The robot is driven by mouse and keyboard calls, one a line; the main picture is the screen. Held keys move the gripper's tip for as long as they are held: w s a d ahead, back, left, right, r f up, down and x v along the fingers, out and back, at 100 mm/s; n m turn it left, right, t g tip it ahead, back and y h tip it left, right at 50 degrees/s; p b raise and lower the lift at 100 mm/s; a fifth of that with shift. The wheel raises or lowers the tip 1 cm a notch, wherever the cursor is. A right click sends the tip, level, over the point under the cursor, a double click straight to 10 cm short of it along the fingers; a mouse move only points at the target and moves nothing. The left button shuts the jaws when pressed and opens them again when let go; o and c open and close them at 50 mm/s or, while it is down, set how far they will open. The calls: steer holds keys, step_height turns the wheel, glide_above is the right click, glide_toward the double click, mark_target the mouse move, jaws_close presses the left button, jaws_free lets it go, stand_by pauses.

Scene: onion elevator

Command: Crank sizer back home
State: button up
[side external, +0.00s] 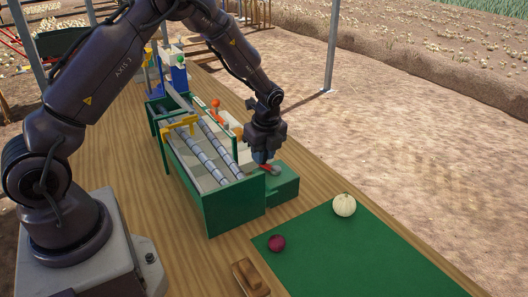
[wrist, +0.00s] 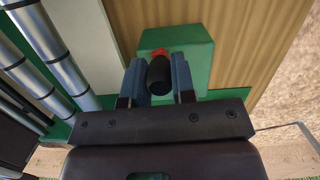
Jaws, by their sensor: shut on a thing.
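The sizer (side external: 208,207) is a green box frame with grey metal rollers (side external: 212,165) on the wooden table. A green block (side external: 286,185) sits against its right side, and a red crank arm (side external: 268,167) shows there just under my gripper (side external: 262,158). In the wrist view my gripper (wrist: 160,80) is shut on a black crank knob (wrist: 159,74), with one blue-grey finger on each side. A bit of red crank (wrist: 160,51) shows past the knob, above the green block (wrist: 190,42). Most of the crank is hidden by the knob and fingers.
A green mat (side external: 350,255) at the front right carries a white onion (side external: 344,205) and a red onion (side external: 277,243). A wooden block (side external: 250,278) lies left of the mat. A yellow bracket (side external: 180,124) and an orange-topped lever (side external: 215,104) stand on the machine.

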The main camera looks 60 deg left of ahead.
mark_target(265, 162)
steer(key=shift+s+d, duration=0.35)
steer(key=shift+d, duration=0.35)
steer(key=shift+s+d, duration=0.35)
steer(key=shift+s, duration=0.05)
steer(key=shift+d, duration=0.15)
steer(key=shift+s+d, duration=0.2)
steer(key=shift+d, duration=0.45)
